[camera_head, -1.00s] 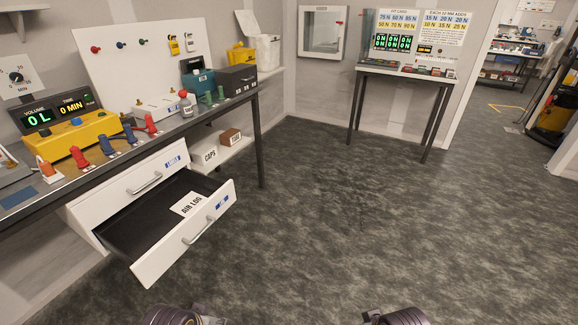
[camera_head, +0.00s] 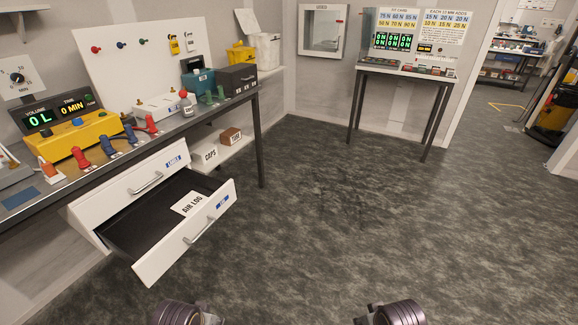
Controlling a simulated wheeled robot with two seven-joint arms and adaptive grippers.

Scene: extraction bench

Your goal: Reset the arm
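The tops of my two arms show at the bottom edge of the head view, one left of centre and one right of centre. Both are purple-grey and dark, and only rounded parts of them are visible. Neither gripper's fingers can be seen, so whether they hold anything is hidden. No object is seen in contact with the visible parts of the arms.
A bench (camera_head: 262,140) runs along the left with a yellow device (camera_head: 85,138) on it. Its lower drawer (camera_head: 185,240) stands open, with an AIR LOG card (camera_head: 188,204) inside. A smaller table (camera_head: 405,72) stands at the back. The floor (camera_head: 380,215) between is clear.

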